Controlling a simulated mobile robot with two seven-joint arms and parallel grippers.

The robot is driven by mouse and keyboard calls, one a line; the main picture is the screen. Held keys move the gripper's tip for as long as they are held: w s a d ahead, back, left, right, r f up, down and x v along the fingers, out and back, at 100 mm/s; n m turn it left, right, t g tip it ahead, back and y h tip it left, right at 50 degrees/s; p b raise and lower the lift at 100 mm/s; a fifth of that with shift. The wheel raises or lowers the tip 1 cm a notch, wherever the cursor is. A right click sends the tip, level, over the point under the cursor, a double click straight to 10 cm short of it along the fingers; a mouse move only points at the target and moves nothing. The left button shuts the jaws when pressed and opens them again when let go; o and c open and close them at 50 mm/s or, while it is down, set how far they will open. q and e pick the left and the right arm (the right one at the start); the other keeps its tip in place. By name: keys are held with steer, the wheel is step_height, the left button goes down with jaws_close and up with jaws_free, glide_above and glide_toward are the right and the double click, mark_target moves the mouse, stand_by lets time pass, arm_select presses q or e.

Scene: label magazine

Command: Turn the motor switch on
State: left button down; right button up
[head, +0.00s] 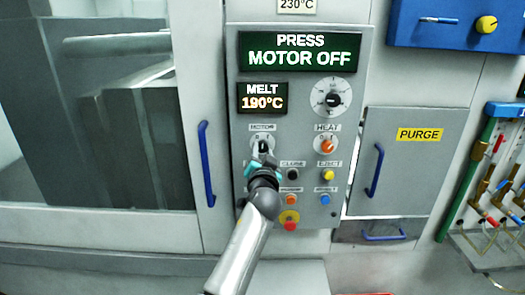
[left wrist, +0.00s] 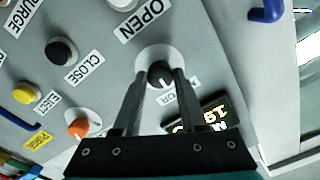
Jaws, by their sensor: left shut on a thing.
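The motor switch (head: 263,145) is a small dark knob on a light round plate, on the grey control panel (head: 240,95) below the melt display. Part of it is hidden behind my left gripper (head: 262,158). In the left wrist view the dark knob (left wrist: 160,71) has a white pointer line. The two fingers of my left gripper (left wrist: 160,80) stand on either side of it, shut on it. The top display (head: 303,51) reads "PRESS MOTOR OFF". My right gripper is not in view.
An orange heat knob (head: 327,146) sits right of the switch. Several coloured buttons sit below, including a yellow eject button (head: 327,175). A blue door handle (head: 206,163) stands left of the panel. A purge door (head: 408,165) with a blue handle is on the right.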

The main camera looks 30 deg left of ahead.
arm_select(q)
steer(key=m+p, duration=0.1)
steer(key=m, duration=0.5)
steer(key=shift+r+p, duration=0.15)
steer(key=shift+p, duration=0.15)
steer(key=shift+m, duration=0.3)
steer(key=shift+c, duration=2.3)
jaws_free()
steer(key=shift+s+d+f, duration=0.2)
steer(key=shift+s+d, duration=0.1)
steer(key=shift+s, duration=0.15)
steer(key=b+v, duration=0.1)
steer(key=v, duration=1.3)
steer(key=shift+s+b, duration=0.2)
steer(key=shift+b, duration=0.2)
steer(key=shift+a, duration=0.15)
